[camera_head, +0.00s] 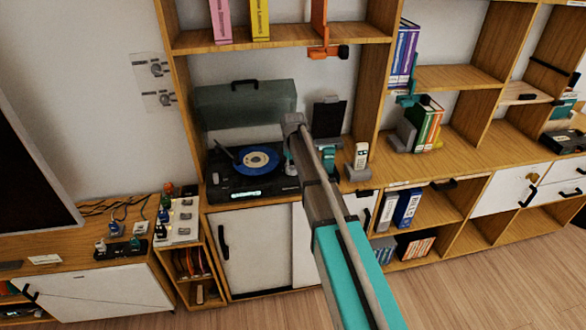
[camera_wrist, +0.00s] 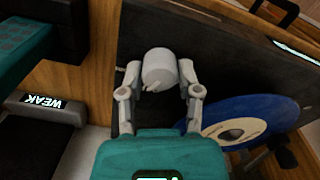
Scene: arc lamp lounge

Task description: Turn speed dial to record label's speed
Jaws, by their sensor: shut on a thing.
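The record player (camera_head: 222,188) is a black box on the cabinet top, its tinted lid (camera_head: 225,105) raised. A blue record (camera_head: 243,168) with a pale label (camera_head: 262,157) lies on it; the label's print is too small to read. The record also shows in the wrist view (camera_wrist: 225,112). In the wrist view my gripper (camera_wrist: 160,82) is shut on the pale grey speed dial (camera_wrist: 159,66), one finger at each side. A small pointer mark shows on the dial; its scale is not readable. In the head view my arm hides the dial.
A white handset (camera_head: 361,156) and a dark upright panel (camera_head: 328,115) stand to the right. In the wrist view a block marked WEAK (camera_wrist: 45,105) lies left.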

